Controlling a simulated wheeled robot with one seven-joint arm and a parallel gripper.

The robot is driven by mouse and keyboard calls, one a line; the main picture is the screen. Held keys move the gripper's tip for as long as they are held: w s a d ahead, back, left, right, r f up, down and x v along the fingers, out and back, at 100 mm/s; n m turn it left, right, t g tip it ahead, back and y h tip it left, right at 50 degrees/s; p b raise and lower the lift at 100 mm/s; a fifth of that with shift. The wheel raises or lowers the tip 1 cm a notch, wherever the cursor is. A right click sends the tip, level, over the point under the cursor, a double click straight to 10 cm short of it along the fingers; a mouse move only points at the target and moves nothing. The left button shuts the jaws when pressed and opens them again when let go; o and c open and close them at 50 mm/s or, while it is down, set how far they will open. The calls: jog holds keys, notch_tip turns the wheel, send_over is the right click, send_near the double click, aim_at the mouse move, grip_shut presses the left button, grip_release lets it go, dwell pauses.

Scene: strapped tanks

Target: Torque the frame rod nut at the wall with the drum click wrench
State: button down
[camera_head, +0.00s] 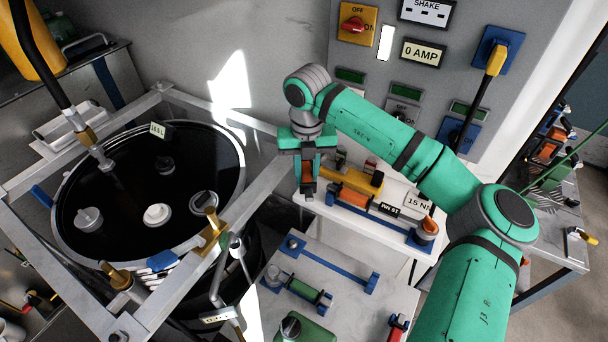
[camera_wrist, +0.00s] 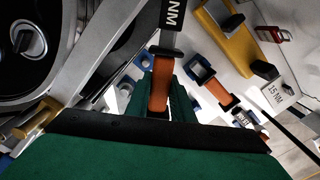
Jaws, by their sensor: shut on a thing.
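My gripper (camera_head: 307,160) is shut on the orange grip of a wrench (camera_wrist: 161,82). The wrench's black end piece bears a partly visible label ending in "NM". In the head view the wrench (camera_head: 307,174) hangs below my gripper, above the left end of a white shelf and right of the frame. The black drum (camera_head: 130,170) stands inside a grey metal frame (camera_head: 270,182). I cannot tell which is the wall nut.
The white shelf (camera_head: 310,207) holds a yellow tool (camera_head: 357,180), an orange-handled tool in a blue holder (camera_head: 352,197) and a "15 NM" card (camera_head: 417,205). A grey panel (camera_head: 350,80) with switches stands behind. A lower bench (camera_head: 345,305) carries blue holders. The drum top is largely clear.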

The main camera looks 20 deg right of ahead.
jog(key=shift+d, duration=0.1)
jog(key=d+n, duration=0.2)
jog(key=d, duration=0.1)
jog(key=shift+s+d, duration=0.15)
dwell(0.4)
jog(key=shift+d+n, duration=1)
jog(key=shift+d, duration=0.7)
jog(key=shift+a+m, duration=1)
jog(key=shift+a, duration=0.85)
jog(key=shift+w+a+m, duration=0.15)
jog(key=shift+a+m, duration=0.35)
jog(key=shift+a, duration=0.4)
jog(key=shift+w+a+m, duration=0.1)
jog(key=shift+a+m, duration=0.4)
jog(key=shift+a, duration=0.35)
